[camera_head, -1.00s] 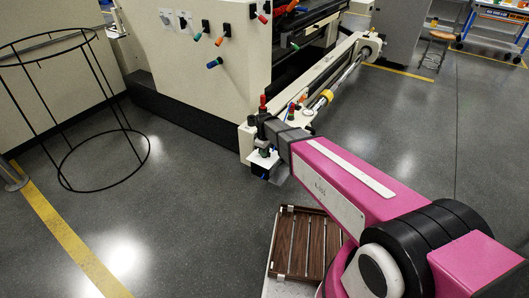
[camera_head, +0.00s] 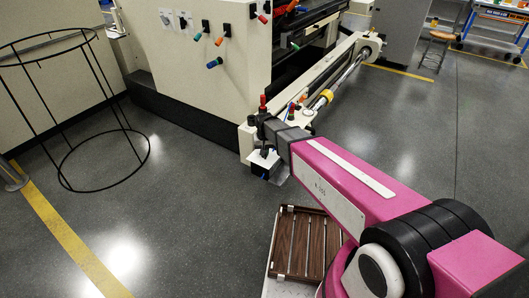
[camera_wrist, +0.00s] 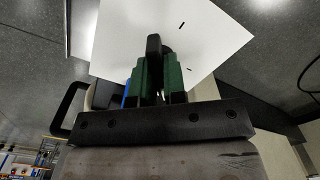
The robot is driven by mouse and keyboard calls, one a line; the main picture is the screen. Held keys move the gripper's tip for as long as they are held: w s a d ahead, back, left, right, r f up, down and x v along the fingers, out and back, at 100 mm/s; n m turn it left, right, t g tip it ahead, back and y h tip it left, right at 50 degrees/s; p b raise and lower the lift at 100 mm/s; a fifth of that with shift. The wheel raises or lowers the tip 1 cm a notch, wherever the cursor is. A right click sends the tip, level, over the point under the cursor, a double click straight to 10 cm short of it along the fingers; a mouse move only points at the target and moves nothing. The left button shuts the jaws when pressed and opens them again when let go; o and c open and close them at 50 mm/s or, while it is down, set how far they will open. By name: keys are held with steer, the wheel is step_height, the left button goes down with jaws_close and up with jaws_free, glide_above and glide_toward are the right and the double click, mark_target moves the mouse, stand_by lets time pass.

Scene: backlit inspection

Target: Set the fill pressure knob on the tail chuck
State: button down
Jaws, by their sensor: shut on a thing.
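My gripper (camera_wrist: 155,75) shows in the wrist view with two green fingers rising from a dark bar. They sit on either side of a narrow black knob (camera_wrist: 154,45) and are shut on it. The knob stands in front of a white panel (camera_wrist: 205,40). In the head view my gripper (camera_head: 265,133) is at the near end of the machine's long cream beam (camera_head: 328,78). My arm and gripper hide the knob there. A red-topped part (camera_head: 263,103) stands just behind the gripper. Any markings around the knob are not readable.
The large cream machine (camera_head: 185,50) has several coloured handles on its face. A black wire ring stand (camera_head: 68,187) is at left. A brown slatted case (camera_head: 308,245) lies below my arm. The grey floor (camera_head: 200,220) is open at the front left.

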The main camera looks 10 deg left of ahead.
steer(key=m, duration=0.4)
steer(key=shift+m, duration=2.1)
steer(key=c, duration=1.2)
jaws_free()
steer(key=shift+r, duration=0.1)
step_height(320, 180, up, 11)
steer(key=shift+f, duration=0.15)
